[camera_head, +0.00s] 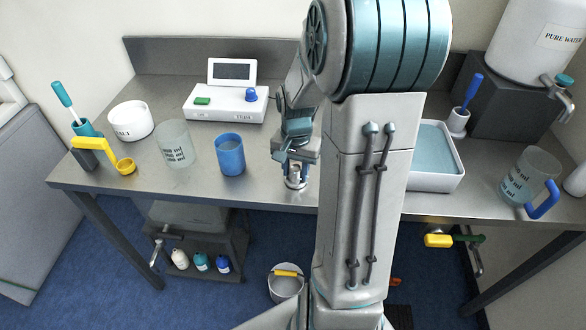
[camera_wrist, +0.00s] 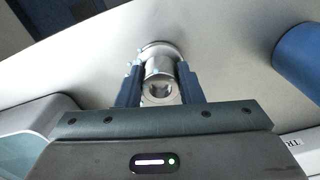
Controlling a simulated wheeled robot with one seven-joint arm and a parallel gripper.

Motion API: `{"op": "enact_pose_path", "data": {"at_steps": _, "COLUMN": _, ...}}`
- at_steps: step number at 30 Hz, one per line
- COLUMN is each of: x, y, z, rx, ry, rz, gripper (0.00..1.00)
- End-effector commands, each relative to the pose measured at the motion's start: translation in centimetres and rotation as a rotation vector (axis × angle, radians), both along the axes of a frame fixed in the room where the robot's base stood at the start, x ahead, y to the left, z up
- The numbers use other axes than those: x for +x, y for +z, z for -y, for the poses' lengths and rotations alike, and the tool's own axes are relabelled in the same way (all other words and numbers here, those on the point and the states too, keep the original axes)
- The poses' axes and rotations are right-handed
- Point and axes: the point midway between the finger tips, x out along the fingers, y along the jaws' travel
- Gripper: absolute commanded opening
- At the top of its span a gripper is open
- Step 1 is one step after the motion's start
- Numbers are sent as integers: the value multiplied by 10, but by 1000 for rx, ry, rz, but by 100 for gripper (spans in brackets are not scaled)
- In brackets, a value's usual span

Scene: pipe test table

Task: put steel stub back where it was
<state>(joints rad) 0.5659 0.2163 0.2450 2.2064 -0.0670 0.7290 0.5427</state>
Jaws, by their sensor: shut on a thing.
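The steel stub (camera_wrist: 160,64) is a short shiny metal cylinder with a wider round base. In the wrist view it stands between the two blue fingers of my gripper (camera_wrist: 160,85), which is shut on it. In the head view the stub (camera_head: 296,182) shows below my gripper (camera_head: 295,166), near the front edge of the steel table (camera_head: 270,190), right of the blue cup. Its base appears to be at the table surface; I cannot tell whether it touches. My arm hides part of the table behind and to the right.
A blue cup (camera_head: 230,155) stands close left of my gripper, with a clear measuring jug (camera_head: 176,145) beyond it. A white scale (camera_head: 225,103) is behind. A white tray of liquid (camera_head: 436,180) lies to the right. The table's front edge is close.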

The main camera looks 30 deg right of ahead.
Motion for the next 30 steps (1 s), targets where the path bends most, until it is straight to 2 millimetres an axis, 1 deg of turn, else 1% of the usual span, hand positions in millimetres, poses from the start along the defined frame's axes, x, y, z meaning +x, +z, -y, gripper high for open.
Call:
{"op": "enact_pose_path", "data": {"at_steps": 3, "x": 0, "y": -5, "z": 0, "rx": 1, "ry": 0, "rz": 1, "gripper": 6}}
{"op": "enact_pose_path", "data": {"at_steps": 4, "x": -1, "y": -5, "z": 1, "rx": 1, "ry": 0, "rz": 1, "gripper": 36}}
{"op": "enact_pose_path", "data": {"at_steps": 5, "x": -1, "y": -4, "z": 1, "rx": 1, "ry": 0, "rz": 1, "gripper": 45}}
{"op": "enact_pose_path", "data": {"at_steps": 6, "x": -1, "y": -4, "z": 1, "rx": 1, "ry": 0, "rz": 0, "gripper": 55}}
{"op": "enact_pose_path", "data": {"at_steps": 14, "x": -1, "y": -4, "z": 2, "rx": 2, "ry": 0, "rz": 1, "gripper": 55}}
{"op": "enact_pose_path", "data": {"at_steps": 19, "x": 0, "y": 5, "z": 2, "rx": 1, "ry": 0, "rz": 2, "gripper": 55}}
{"op": "enact_pose_path", "data": {"at_steps": 23, "x": 0, "y": 29, "z": 2, "rx": -1, "ry": -1, "rz": 6, "gripper": 55}}
{"op": "enact_pose_path", "data": {"at_steps": 30, "x": 0, "y": 82, "z": 2, "rx": 0, "ry": 0, "rz": 6, "gripper": 55}}
